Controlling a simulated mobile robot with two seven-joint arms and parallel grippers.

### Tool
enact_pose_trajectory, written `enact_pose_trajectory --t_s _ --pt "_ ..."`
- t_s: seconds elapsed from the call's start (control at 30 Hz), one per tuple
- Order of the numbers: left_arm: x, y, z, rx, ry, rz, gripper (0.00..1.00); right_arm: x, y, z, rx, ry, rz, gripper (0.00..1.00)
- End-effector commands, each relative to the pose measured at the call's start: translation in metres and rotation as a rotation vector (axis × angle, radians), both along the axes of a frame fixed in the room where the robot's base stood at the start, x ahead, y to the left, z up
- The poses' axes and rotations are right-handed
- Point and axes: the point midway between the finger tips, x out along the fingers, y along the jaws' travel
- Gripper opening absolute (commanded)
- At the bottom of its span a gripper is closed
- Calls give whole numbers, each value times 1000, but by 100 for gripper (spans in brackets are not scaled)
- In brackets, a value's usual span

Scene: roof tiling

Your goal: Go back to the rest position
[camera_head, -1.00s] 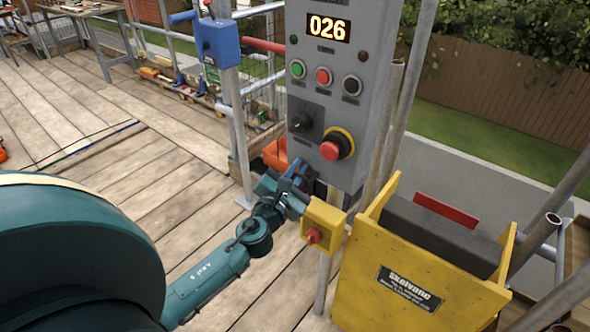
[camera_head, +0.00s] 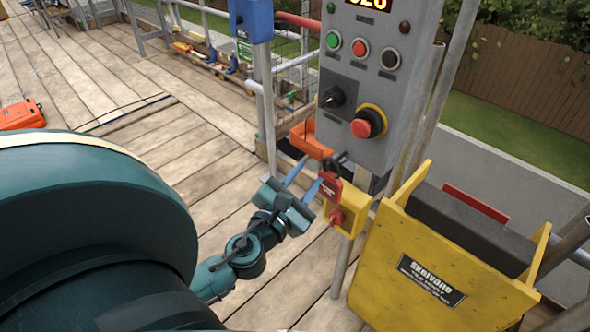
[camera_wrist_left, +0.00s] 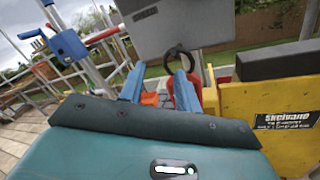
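My left gripper (camera_head: 304,180) is in the middle of the head view, left of a yellow box (camera_head: 345,209) with a red knob. Its two blue fingers are apart, with nothing seen held between them. A red padlock-like tag (camera_head: 331,189) with a dark shackle hangs at the yellow box, just beyond the fingertips. In the left wrist view the fingers (camera_wrist_left: 158,82) stand apart, and the dark shackle (camera_wrist_left: 179,57) shows ahead of them. The red tag (camera_wrist_left: 185,92) is partly hidden behind the right finger. My right gripper is not in view.
A grey control panel (camera_head: 385,70) with buttons and a red stop knob stands above the yellow box. A yellow Skelvanc hopper (camera_head: 425,260) is at right, among scaffold poles. An orange case (camera_head: 22,114) lies on the plank deck (camera_head: 190,135), which is largely clear at left.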

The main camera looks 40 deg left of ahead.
Motion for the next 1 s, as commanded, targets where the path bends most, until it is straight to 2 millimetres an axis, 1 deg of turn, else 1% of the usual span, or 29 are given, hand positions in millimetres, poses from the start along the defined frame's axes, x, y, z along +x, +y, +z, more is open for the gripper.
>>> enact_pose_trajectory --t_s 0.03,0.1,0.23,0.37,0.57,0.67,0.77,0.87,0.9,0.97,1.0 --pt "-10 0 -2 0 0 2 33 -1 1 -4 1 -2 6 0" --pt "-19 -1 -2 -1 -2 5 33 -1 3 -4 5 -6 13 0" --pt "-30 -2 0 0 -6 6 33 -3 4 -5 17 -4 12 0" --pt "-34 -2 2 1 -9 7 33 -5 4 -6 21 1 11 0" --pt "-34 -2 2 -5 -9 7 33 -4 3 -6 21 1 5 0" --pt "-35 -4 -3 -104 3 3 33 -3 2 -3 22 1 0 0" --pt "-37 -9 -19 -384 30 1 33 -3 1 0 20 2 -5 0" --pt "-42 -20 -45 -826 71 22 33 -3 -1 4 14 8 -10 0" --pt "-46 -26 -56 -1028 86 45 33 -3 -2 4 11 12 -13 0" --pt "-51 -38 -72 -1330 105 90 33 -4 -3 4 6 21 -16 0" --pt "-56 -45 -82 -1529 114 132 33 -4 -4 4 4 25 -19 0"
